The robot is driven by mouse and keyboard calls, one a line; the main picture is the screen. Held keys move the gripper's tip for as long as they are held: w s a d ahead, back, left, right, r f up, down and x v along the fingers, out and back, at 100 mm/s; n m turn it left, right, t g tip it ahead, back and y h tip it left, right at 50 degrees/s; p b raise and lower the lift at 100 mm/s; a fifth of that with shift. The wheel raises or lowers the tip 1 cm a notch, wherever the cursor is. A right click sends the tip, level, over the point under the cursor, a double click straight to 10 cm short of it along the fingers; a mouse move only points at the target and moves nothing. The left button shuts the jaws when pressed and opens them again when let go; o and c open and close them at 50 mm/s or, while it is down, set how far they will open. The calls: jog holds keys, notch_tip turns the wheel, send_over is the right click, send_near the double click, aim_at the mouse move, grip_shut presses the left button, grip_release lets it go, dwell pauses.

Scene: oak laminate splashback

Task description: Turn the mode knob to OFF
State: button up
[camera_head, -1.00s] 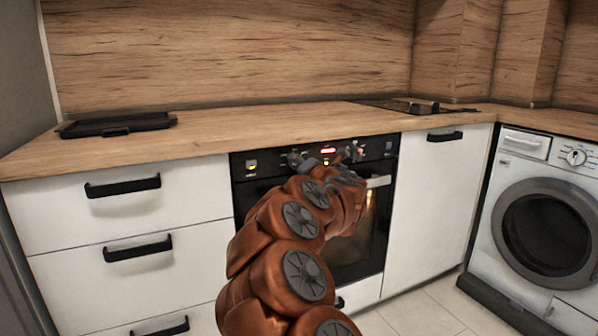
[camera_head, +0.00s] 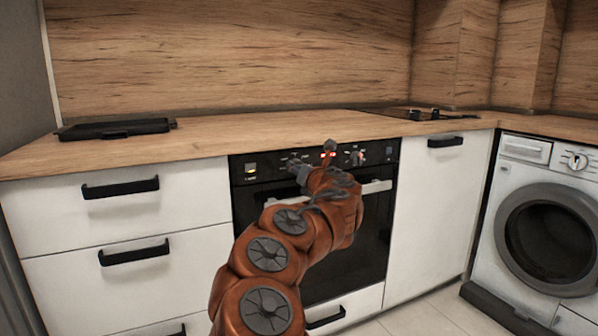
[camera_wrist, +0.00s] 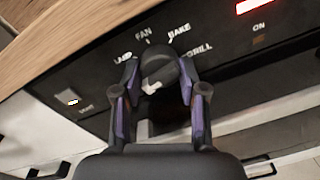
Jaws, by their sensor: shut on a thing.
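The mode knob (camera_wrist: 160,78) is a dark round knob with a pale mark, on the black control panel of the oven (camera_head: 345,230). In the wrist view it sits between the two fingers of my gripper (camera_wrist: 158,82), which is shut on it. Labels FAN, BAKE and GRILL show around the knob, and another at the left starts with "LA", partly covered by a finger. No OFF label is readable; the area below the knob is hidden by the gripper. In the head view my gripper (camera_head: 298,168) is at the panel's left-middle part.
A red display (camera_wrist: 256,6) glows to the right, above the word ON. A small lit switch (camera_wrist: 72,98) is at the panel's left. The oven handle (camera_head: 378,187) runs below the panel. The wooden worktop (camera_head: 250,137) overhangs above. A washing machine (camera_head: 547,225) stands at the right.

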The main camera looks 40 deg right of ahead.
dwell(0.3)
jog(key=o, duration=1.1)
jog(key=shift+o, duration=0.2)
jog(key=v, duration=1.2)
